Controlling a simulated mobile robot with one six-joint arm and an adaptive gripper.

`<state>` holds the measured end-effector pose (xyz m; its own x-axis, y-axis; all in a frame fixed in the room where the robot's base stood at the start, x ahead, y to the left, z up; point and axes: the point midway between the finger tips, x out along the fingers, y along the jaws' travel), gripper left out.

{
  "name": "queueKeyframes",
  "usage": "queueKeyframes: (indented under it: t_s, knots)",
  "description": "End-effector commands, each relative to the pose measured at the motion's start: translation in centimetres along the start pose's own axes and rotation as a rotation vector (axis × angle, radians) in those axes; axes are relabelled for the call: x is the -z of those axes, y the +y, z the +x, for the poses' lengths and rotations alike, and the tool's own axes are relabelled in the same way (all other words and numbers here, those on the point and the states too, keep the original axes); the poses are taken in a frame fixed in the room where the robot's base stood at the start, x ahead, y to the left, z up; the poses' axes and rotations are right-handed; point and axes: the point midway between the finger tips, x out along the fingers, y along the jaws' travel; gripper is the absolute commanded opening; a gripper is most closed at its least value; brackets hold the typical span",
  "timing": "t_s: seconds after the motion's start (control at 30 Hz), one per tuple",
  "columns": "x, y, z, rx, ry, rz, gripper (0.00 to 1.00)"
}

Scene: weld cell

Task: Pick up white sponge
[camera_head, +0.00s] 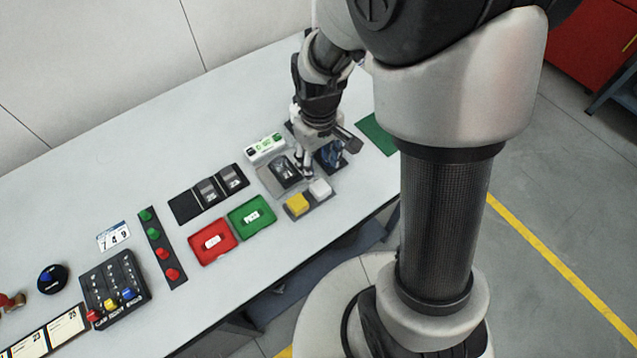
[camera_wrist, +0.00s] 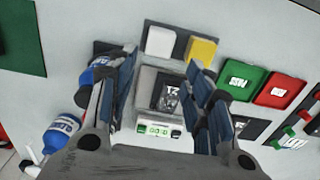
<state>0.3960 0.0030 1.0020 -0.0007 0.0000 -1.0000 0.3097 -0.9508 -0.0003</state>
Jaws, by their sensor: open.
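The white sponge (camera_head: 320,188) is a small white block beside a yellow block (camera_head: 297,203) on a dark pad near the table's front edge. In the wrist view, the white sponge (camera_wrist: 160,42) lies at the top, left of the yellow block (camera_wrist: 202,50). My gripper (camera_head: 303,168) is above the table, just behind the sponge, over a grey plate with a dark block. In the wrist view, my gripper (camera_wrist: 163,85) is open and empty, its fingers on either side of the dark block (camera_wrist: 168,95). The sponge lies beyond the fingertips.
A device with green displays (camera_head: 265,148) stands behind the plate. Blue-and-white bottles (camera_wrist: 60,135) are close to the left finger in the wrist view. Red (camera_head: 212,242) and green (camera_head: 252,217) trays lie to the left. A green mat (camera_head: 377,134) is at the right.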

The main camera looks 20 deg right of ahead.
Motion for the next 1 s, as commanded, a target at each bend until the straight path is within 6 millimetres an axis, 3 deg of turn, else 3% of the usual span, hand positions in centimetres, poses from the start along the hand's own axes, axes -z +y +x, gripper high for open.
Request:
queueKeyframes:
  t_s: [0.03, 0.13, 0.47, 0.73, 1.0]
  knots:
    - [-0.1, 0.0, 1.5, 0.001, -0.004, 0.0, 0.47]
    - [-0.1, 0.0, 3.0, 0.001, -0.003, 0.0, 0.47]
    - [-0.2, 0.0, 5.1, 0.0, -0.001, 0.001, 0.47]
    - [-0.6, 0.1, 9.1, 0.001, -0.003, 0.001, 0.47]
    - [-0.5, 0.1, 9.3, 0.0, 0.001, 0.001, 0.47]
